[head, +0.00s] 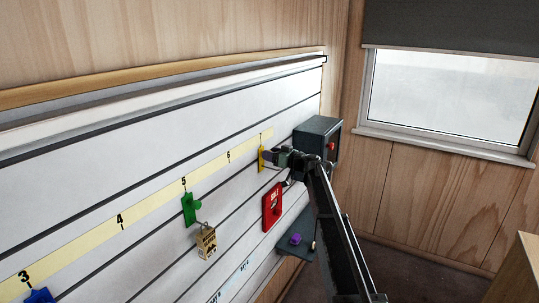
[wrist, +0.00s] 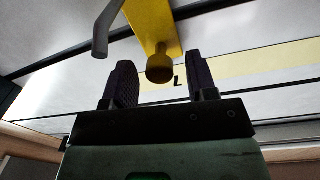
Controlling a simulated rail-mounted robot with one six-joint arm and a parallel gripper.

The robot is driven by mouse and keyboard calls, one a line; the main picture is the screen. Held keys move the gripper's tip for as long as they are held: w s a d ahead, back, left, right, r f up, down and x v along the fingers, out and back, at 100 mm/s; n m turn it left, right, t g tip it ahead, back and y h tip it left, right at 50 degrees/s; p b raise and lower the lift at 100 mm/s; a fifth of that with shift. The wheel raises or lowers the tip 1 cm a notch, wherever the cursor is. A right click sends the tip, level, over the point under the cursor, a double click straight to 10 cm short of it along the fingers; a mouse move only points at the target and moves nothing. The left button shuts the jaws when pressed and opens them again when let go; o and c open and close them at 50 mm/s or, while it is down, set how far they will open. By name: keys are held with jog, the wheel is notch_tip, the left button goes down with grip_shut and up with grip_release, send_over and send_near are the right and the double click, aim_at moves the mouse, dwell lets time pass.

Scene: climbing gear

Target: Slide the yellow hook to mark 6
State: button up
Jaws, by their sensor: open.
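The yellow hook (head: 261,158) hangs on the white slatted wall, to the right of mark 6 (head: 228,156) on the pale yellow number strip (head: 150,208). In the wrist view, the yellow hook (wrist: 152,25) shows its plate, a round knob and a grey bent prong at the left. A dark mark (wrist: 178,82) on the strip shows beside the knob. My gripper (wrist: 161,66) is open, with one finger on each side of the knob and gaps visible. In the head view, my gripper (head: 270,157) is at the hook and partly covers it.
A blue piece (head: 40,296) is near mark 3. A red panel (head: 272,208) is below my gripper. A dark box (head: 316,137) is close on the right. A small shelf (head: 290,247) is lower down.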

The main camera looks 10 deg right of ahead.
jog(key=shift+w+a, duration=0.35)
jog(key=shift+a, duration=0.05)
grip_shut()
jog(key=shift+s, duration=0.1)
